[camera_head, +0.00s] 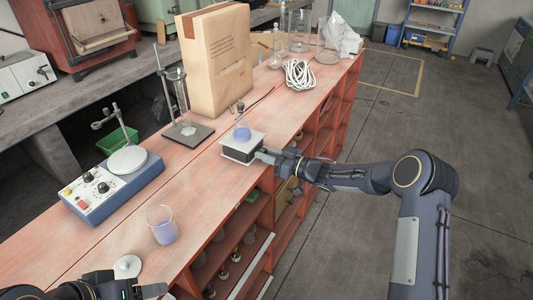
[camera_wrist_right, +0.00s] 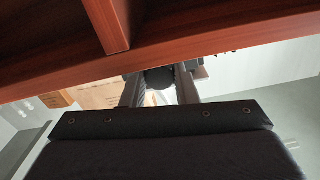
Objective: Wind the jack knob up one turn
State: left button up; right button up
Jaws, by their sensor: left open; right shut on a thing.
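The lab jack (camera_head: 240,152) has a white top plate and a dark body, and stands near the bench's right edge. A flask with blue liquid (camera_head: 242,132) stands on its plate. My right gripper (camera_head: 262,154) reaches the jack's right side from the aisle. In the right wrist view, the dark round jack knob (camera_wrist_right: 158,79) sits between the two fingers of the right gripper (camera_wrist_right: 160,88), which is shut on it. In the head view the knob is hidden by the gripper. My left gripper (camera_head: 150,290) is open and empty at the lower left, by the bench's front part.
A beaker of bluish liquid (camera_head: 163,226) and a white lid-like disc (camera_head: 127,266) are near the left gripper. A stirrer hotplate (camera_head: 110,190), a stand with a glass cylinder (camera_head: 187,130) and a large paper bag (camera_head: 214,62) are on the bench. Shelves lie under its right edge.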

jog(key=shift+m, duration=0.4)
jog(key=o, duration=0.7)
jog(key=b+v, duration=0.1)
jog(key=v, duration=0.7)
jog(key=shift+a, duration=0.1)
